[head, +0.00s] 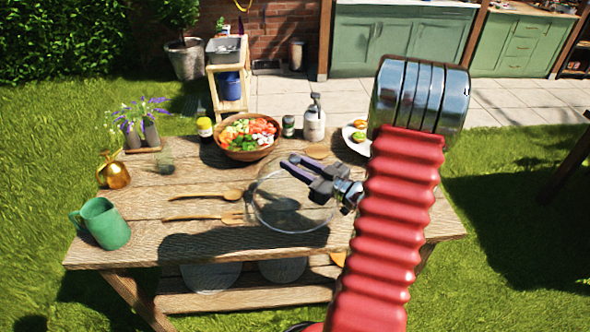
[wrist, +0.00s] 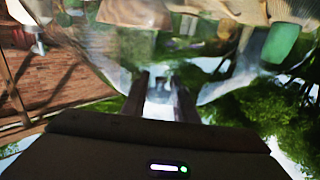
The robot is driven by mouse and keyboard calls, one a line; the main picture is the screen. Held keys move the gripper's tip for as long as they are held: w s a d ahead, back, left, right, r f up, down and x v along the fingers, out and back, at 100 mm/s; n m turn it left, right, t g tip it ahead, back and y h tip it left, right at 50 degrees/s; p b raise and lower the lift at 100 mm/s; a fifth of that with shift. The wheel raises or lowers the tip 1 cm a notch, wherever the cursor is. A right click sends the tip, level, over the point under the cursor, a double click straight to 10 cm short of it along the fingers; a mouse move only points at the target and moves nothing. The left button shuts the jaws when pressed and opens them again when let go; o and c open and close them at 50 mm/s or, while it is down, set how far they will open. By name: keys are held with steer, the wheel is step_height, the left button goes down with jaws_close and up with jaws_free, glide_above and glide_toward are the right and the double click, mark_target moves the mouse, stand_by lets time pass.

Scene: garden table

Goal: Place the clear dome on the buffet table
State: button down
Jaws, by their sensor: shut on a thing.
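The clear dome (head: 290,218) is transparent and hangs at my gripper (head: 308,178) in the head view, over the front middle of the wooden table (head: 180,245). My gripper's dark fingers are shut on the dome near its top. In the wrist view the fingers (wrist: 160,95) point into the clear dome (wrist: 115,35), whose see-through wall fills much of the upper picture. A dark shadow lies on the table beneath the dome. I cannot tell exactly how high its rim is above the boards.
A salad bowl (head: 247,137), a pump bottle (head: 314,120) and a plate of food (head: 357,138) stand at the back. Wooden utensils (head: 205,194) lie left of the dome. A green mug (head: 101,223), a gold pot (head: 114,175) and flowers (head: 140,115) are at the left.

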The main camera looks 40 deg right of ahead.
steer(key=shift+f, duration=1.05)
steer(key=c, duration=1.4)
jaws_free()
steer(key=shift+f, duration=0.15)
glide_above(328, 204)
steer(key=shift+d, duration=0.1)
